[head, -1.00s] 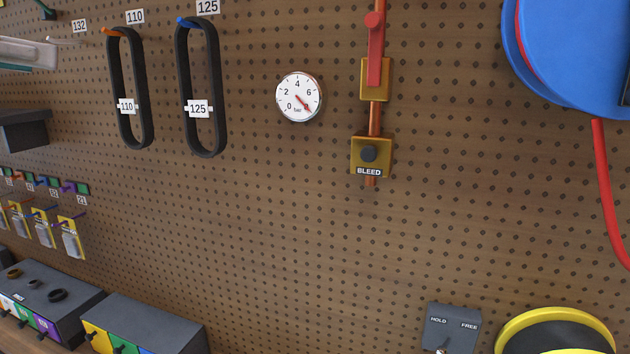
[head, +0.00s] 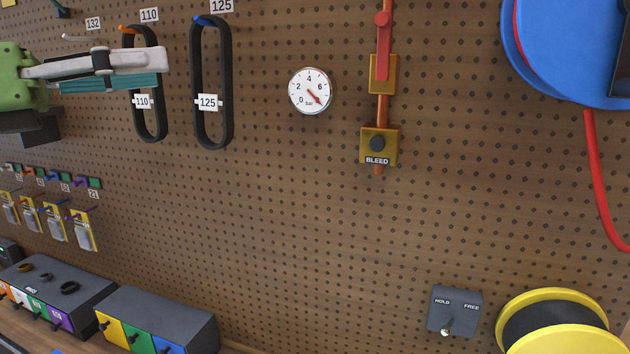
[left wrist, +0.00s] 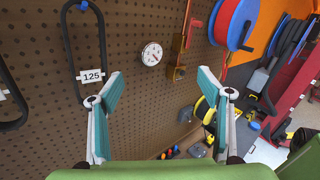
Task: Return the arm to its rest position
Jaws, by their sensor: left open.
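My left gripper (head: 162,72) reaches in from the left edge of the head view, with a green body and pale and teal fingers. It is in front of the pegboard and covers part of the belt marked 110 (head: 137,60). In the left wrist view the two teal-tipped fingers of the left gripper (left wrist: 160,86) stand wide apart with nothing between them. My right gripper is in neither view.
The pegboard (head: 280,200) carries the belt marked 125 (head: 197,80), a gauge (head: 310,91), a BLEED valve (head: 379,146) and a blue reel (head: 570,50). Drawer boxes (head: 165,310), a HOLD/FREE switch box (head: 454,311) and a yellow spool (head: 552,298) are below.

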